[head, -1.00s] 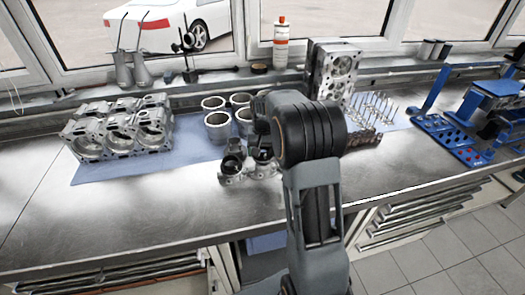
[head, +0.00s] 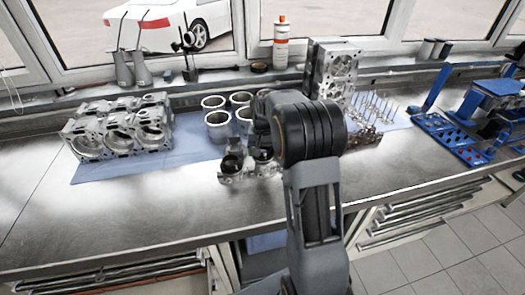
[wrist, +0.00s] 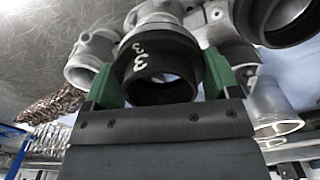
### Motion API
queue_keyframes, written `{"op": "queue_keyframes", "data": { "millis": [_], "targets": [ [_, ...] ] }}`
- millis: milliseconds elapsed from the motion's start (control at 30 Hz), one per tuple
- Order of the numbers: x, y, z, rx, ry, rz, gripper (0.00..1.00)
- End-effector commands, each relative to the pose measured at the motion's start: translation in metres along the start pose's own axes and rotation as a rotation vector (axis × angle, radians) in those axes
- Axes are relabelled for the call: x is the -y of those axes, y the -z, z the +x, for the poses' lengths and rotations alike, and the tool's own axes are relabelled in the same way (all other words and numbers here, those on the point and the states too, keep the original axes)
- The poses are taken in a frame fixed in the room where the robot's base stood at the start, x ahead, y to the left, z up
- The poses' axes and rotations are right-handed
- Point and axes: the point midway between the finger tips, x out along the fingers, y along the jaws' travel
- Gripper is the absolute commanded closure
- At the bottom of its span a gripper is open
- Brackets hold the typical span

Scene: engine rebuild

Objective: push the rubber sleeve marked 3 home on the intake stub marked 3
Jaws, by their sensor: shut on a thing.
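In the wrist view the black rubber sleeve (wrist: 160,78) sits between the two green fingers of my gripper (wrist: 162,72), which is shut on it. Two white 3 marks show on the dark surfaces at its upper left, one above the other. The sleeve's open end faces the camera. Its far end is up against the grey metal intake part (wrist: 155,14); the stub marked 3 is mostly hidden behind the sleeve, so I cannot tell how far it is on. In the head view my arm hides the gripper and the sleeve.
Another black sleeve (wrist: 275,22) is at the upper right in the wrist view, and a bare metal stub (wrist: 85,66) at the left. In the head view, cylinder liners (head: 217,118), an engine block (head: 118,135) and a cylinder head (head: 333,70) stand nearby. The front bench (head: 110,220) is clear.

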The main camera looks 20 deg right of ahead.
Motion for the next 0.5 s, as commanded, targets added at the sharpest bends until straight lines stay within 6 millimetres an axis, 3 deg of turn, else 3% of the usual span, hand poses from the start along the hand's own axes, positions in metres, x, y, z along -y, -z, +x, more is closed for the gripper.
{"op": "queue_keyframes", "data": {
  "millis": [500],
  "targets": [
    [-0.0003, -0.0001, 0.0094, 0.000, 0.000, 0.000, 0.42]
  ]
}}
